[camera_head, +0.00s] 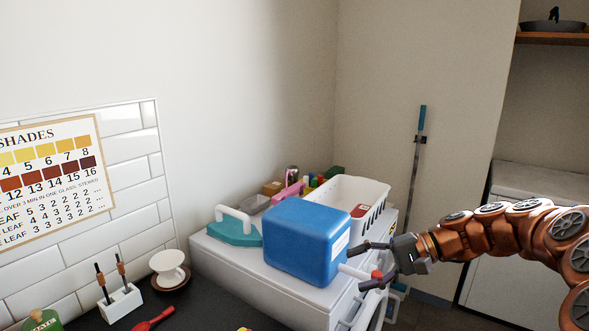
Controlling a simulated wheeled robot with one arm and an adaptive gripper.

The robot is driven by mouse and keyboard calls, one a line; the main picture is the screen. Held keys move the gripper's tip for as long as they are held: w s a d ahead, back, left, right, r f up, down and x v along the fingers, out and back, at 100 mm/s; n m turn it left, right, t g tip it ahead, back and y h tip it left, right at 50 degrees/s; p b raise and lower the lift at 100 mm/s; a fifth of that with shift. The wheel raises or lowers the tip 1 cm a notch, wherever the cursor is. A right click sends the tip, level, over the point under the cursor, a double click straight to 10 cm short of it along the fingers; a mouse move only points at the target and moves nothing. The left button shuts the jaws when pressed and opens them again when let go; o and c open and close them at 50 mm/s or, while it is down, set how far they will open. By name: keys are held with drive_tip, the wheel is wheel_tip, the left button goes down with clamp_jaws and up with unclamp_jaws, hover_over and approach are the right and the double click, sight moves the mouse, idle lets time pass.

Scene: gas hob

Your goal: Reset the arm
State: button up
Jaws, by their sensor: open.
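My gripper (362,265) is in the right half of the head view, at the end of my copper-coloured arm, which reaches in from the right edge. Its two dark fingers are spread apart and point left. They are close to the right side of a blue box (300,240), with nothing seen held between them. A small red and white piece shows between or behind the fingers; I cannot tell what it is. Whether the upper finger touches the box cannot be told.
The blue box stands on a white appliance (226,262) beside a teal-and-white handled item (234,228) and a white basket (345,192). A cup (168,264) and a utensil holder (120,303) stand on the dark counter. A pole (415,165) leans at the back wall.

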drive_tip(key=s+a+f+n+g+h, duration=0.2)
drive_tip(key=s+a+h, duration=0.15)
drive_tip(key=s, duration=0.65)
drive_tip(key=s+a+f+n+g+h, duration=0.15)
drive_tip(key=s+h, duration=0.25)
drive_tip(key=s, duration=0.6)
drive_tip(key=s+d+f+n+t+h, duration=0.1)
drive_tip(key=s+d+f+h, duration=0.25)
drive_tip(key=s, duration=0.35)
drive_tip(key=s+d+f+h, duration=0.2)
drive_tip(key=s+d, duration=0.3)
drive_tip(key=s, duration=0.2)
wheel_tip(320, 180, down, 12)
drive_tip(key=b, duration=1)
wheel_tip(320, 180, up, 21)
drive_tip(key=p, duration=1.9)
drive_tip(key=shift+w+d, duration=0.2)
drive_tip(key=shift+d, duration=0.05)
